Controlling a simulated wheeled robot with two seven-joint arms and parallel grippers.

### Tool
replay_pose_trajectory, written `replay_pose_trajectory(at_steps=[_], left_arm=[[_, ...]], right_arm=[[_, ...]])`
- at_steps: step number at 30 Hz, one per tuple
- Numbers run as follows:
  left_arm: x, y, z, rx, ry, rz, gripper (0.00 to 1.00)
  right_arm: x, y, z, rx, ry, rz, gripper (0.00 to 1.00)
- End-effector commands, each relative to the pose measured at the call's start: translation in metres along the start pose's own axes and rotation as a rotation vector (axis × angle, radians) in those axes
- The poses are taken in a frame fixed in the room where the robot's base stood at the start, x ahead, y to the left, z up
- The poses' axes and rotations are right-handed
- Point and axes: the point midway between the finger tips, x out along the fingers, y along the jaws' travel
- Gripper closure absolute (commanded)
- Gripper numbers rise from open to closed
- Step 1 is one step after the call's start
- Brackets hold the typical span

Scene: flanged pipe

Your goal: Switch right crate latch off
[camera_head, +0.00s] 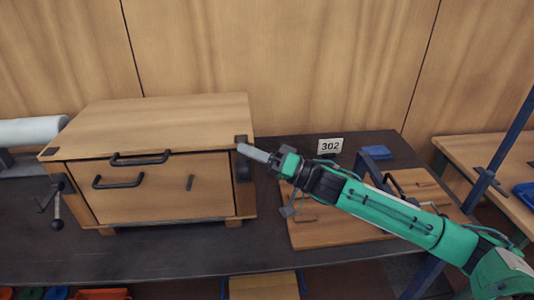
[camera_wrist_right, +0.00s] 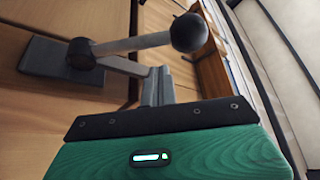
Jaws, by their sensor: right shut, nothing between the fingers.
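The wooden crate (camera_head: 160,195) stands on the dark table, with a latch on each side. The right crate latch (camera_head: 243,173) is mostly hidden behind my right gripper in the head view. In the right wrist view the latch (camera_wrist_right: 135,43) shows a dark base plate, a grey lever arm and a black ball knob. My right gripper (camera_head: 247,152) is shut and empty, its tips at the crate's right front edge. In the wrist view its fingers (camera_wrist_right: 158,86) are close to the lever; I cannot tell whether they touch. My left gripper is not in view.
The left latch (camera_head: 57,207) hangs at the crate's left side. Black handles (camera_head: 119,182) are on the crate front. A wooden board (camera_head: 335,232) with handles lies under my right arm. A 302 sign (camera_head: 330,147) stands behind. A pale cylinder (camera_head: 30,131) is at far left.

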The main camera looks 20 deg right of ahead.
Motion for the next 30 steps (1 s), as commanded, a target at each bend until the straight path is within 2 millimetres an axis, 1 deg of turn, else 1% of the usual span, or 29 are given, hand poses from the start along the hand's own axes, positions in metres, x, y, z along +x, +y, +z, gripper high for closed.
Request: replay_pose_trajectory(at_steps=[1, 3, 6, 15, 30], left_arm=[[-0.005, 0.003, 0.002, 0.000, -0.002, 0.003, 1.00], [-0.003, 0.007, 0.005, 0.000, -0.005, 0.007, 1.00], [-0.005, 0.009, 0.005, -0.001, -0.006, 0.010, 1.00], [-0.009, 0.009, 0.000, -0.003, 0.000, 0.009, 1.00], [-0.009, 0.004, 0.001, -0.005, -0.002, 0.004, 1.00]], right_arm=[[0.010, -0.003, -0.002, -0.001, 0.001, -0.004, 1.00], [0.002, 0.001, 0.006, 0.003, -0.001, 0.002, 1.00], [-0.003, 0.000, 0.013, 0.003, 0.000, 0.001, 1.00], [-0.017, 0.000, 0.029, 0.001, -0.001, 0.001, 1.00], [-0.019, 0.000, 0.032, -0.001, 0.000, -0.001, 1.00]])
